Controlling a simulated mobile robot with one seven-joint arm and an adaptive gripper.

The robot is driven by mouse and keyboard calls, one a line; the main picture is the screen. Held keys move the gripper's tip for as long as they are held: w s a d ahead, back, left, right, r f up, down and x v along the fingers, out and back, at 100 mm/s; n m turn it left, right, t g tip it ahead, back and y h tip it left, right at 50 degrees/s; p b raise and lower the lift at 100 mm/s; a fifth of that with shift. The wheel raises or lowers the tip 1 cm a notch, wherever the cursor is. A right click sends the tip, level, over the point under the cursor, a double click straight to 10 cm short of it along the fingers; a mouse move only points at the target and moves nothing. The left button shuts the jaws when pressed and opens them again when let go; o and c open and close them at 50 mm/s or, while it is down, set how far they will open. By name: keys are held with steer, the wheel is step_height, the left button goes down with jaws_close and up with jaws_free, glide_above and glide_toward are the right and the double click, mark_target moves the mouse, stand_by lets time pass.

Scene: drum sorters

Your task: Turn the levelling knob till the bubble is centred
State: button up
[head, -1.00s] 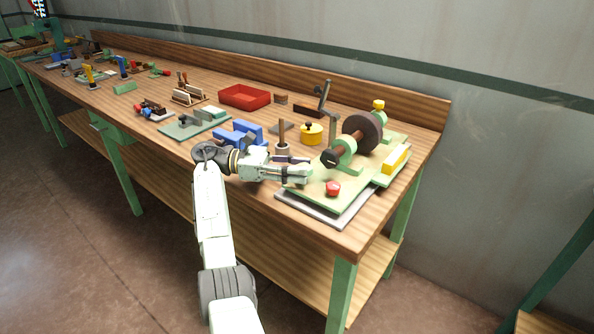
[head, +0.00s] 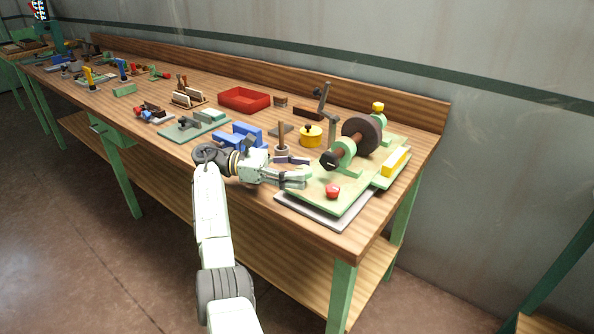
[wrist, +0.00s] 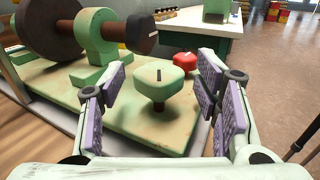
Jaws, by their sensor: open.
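A pale green knob (wrist: 158,82) with a dark line on its top stands on a brown stem at the near edge of a green base plate (wrist: 130,125). My gripper (wrist: 161,90) is open, with its purple-padded fingers on either side of the knob and gaps showing between. In the head view my gripper (head: 304,178) is at the left edge of the base plate (head: 350,195) and hides the knob. I cannot make out a bubble.
A red knob (wrist: 185,64) stands just beyond the green knob. A dark wheel on a shaft (head: 362,136) rises from the plate. A yellow round pot (head: 311,136), an upright-handled tool (head: 282,140) and blue blocks (head: 240,133) lie nearby on the bench.

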mark_target(297, 169)
steer(key=shift+r, duration=0.1)
step_height(297, 169, up, 10)
steer(key=shift+f, duration=0.1)
stand_by(0.3)
